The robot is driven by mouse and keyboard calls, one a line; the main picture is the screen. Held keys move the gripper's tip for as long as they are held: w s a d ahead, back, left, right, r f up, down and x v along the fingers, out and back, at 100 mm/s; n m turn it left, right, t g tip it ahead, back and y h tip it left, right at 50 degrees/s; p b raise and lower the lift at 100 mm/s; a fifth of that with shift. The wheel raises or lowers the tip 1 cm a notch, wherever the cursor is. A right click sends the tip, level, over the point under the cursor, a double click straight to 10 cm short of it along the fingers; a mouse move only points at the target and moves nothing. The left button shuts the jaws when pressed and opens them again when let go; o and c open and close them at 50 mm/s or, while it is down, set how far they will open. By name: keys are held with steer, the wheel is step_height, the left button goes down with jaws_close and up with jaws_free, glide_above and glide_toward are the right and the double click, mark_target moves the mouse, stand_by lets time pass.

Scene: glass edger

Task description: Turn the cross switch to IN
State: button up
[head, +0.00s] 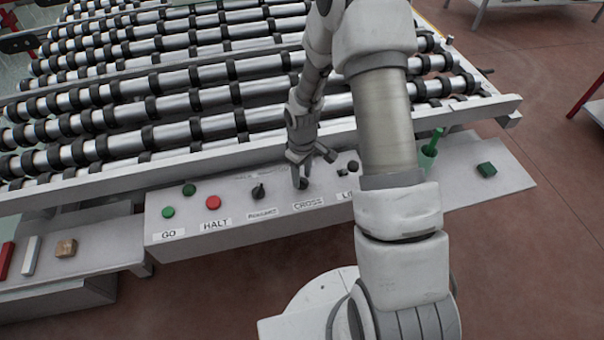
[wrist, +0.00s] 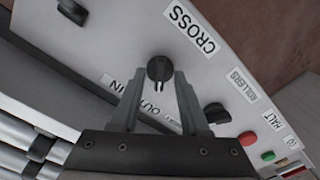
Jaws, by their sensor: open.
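The CROSS switch (wrist: 160,68) is a black rotary knob on the grey control panel (head: 240,232), above the CROSS label (head: 308,204) in the head view. My gripper (wrist: 160,78) is open, with one finger on each side of the knob in the wrist view. I cannot tell whether the fingers touch it. The OUT mark (wrist: 150,113) and IN mark (wrist: 113,84) are partly covered by a finger in the wrist view. The knob's ridge lies roughly up and down in that view; its exact setting is unclear. In the head view my gripper mostly hides the knob.
The ROLLERS knob (head: 258,191), red HALT button (head: 213,202) and green GO button (head: 168,212) are to the left. Another black knob (wrist: 72,11) is on the other side. Rollers (head: 240,95) lie behind the panel.

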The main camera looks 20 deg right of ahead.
steer(key=shift+f, duration=0.1)
jaws_close()
steer(key=shift+f+m+b, duration=0.1)
steer(key=shift+m+b, duration=0.3)
steer(key=shift+b, duration=0.05)
steer(key=shift+m+b, duration=0.9)
steer(key=shift+m, duration=0.1)
steer(key=m+b, duration=0.2)
steer(key=m, duration=0.1)
steer(key=shift+m, duration=0.4)
steer(key=m+b, duration=0.2)
steer(key=m, duration=0.1)
steer(key=shift+m, duration=0.3)
steer(key=shift+m+b, duration=0.35)
steer(key=shift+m, duration=1.45)
